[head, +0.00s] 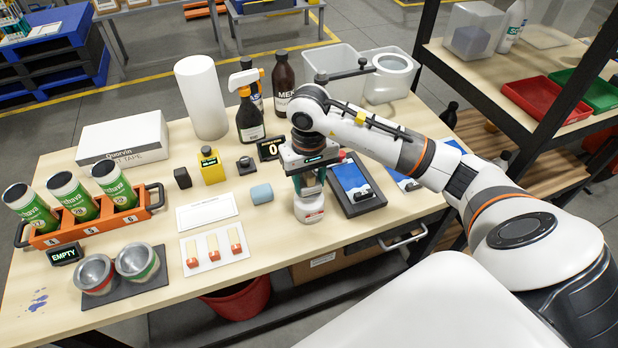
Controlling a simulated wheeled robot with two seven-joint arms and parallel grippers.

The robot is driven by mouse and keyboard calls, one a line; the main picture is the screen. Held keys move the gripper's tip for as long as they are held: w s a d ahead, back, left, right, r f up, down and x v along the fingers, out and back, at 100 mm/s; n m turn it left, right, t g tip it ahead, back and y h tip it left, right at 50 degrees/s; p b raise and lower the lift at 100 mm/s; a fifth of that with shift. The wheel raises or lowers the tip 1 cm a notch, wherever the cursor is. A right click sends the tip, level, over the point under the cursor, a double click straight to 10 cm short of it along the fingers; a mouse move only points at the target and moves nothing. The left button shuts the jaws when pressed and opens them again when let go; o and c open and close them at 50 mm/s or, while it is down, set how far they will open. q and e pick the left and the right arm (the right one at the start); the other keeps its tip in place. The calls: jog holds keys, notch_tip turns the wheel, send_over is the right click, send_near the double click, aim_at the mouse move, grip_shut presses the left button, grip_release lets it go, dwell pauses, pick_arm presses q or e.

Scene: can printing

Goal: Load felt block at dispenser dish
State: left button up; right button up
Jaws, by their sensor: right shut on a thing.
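The dish on top of the dispenser is hidden by the fingers. My left gripper is not in view.
Bottles (250,120) stand behind.

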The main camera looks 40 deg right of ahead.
jog(key=shift+r, duration=0.1)
jog(key=shift+r+p, duration=1.5)
jog(key=shift+r, duration=1.95)
